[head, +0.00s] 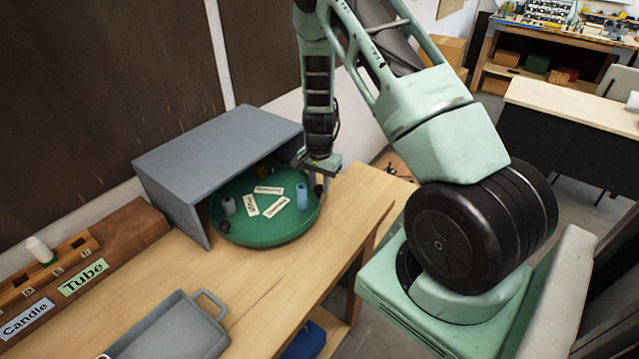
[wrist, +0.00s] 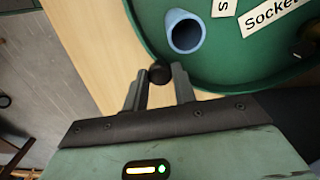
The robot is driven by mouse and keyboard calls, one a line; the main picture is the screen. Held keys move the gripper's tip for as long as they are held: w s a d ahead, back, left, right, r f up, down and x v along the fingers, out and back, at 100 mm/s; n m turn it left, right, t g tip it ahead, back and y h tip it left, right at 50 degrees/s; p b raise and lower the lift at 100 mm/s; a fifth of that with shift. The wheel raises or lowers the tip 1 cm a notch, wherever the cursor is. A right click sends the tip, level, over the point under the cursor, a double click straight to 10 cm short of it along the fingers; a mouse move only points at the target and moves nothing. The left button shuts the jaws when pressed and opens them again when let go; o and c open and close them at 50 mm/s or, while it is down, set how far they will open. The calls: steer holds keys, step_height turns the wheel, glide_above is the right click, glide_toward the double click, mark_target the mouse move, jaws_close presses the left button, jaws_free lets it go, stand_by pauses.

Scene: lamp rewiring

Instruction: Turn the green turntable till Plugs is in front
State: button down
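The round green turntable (head: 262,238) sits on the wooden bench, its back part under a grey hood. Three white labels lie on it. The short label (head: 250,205) at left looks like Plugs, but the print is small. The label near the blue cup (head: 302,196) reads Sockets (wrist: 268,13) in the wrist view; the third label (head: 268,189) lies farther back and is not legible. My gripper (wrist: 160,78) is at the turntable's right rim. Its fingers stand apart on either side of a black knob (wrist: 159,71) at the rim; contact is not clear.
The grey hood (head: 215,150) stands over the turntable's back and left. A grey tray (head: 175,330) and a wooden rack (head: 110,240) with Candle and Tube labels are at the left. The bench top (head: 265,280) in front of the turntable is clear.

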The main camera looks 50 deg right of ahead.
steer(key=shift+w+d+n+b, duration=0.7)
steer(key=shift+w+n, duration=0.05)
steer(key=shift+w, duration=0.15)
steer(key=shift+w+d+n+b, duration=0.65)
steer(key=shift+w+n, duration=0.1)
steer(key=shift+w, duration=0.1)
steer(key=shift+w+d+n+b, duration=0.35)
steer(key=shift+w+n, duration=0.1)
steer(key=shift+w, duration=0.1)
steer(key=shift+w+d+n+b, duration=0.2)
steer(key=shift+w+n+b, duration=0.15)
steer(key=shift+w+n, duration=0.15)
steer(key=shift+w+d+n+b, duration=0.25)
steer(key=shift+w+n, duration=0.1)
steer(key=shift+w, duration=0.2)
steer(key=shift+w+d+n+b, duration=0.1)
steer(key=shift+w+n+b, duration=0.2)
steer(key=shift+w, duration=0.2)
steer(key=shift+r, duration=0.1)
steer(key=c, duration=1.1)
jaws_free()
steer(key=shift+c, duration=0.2)
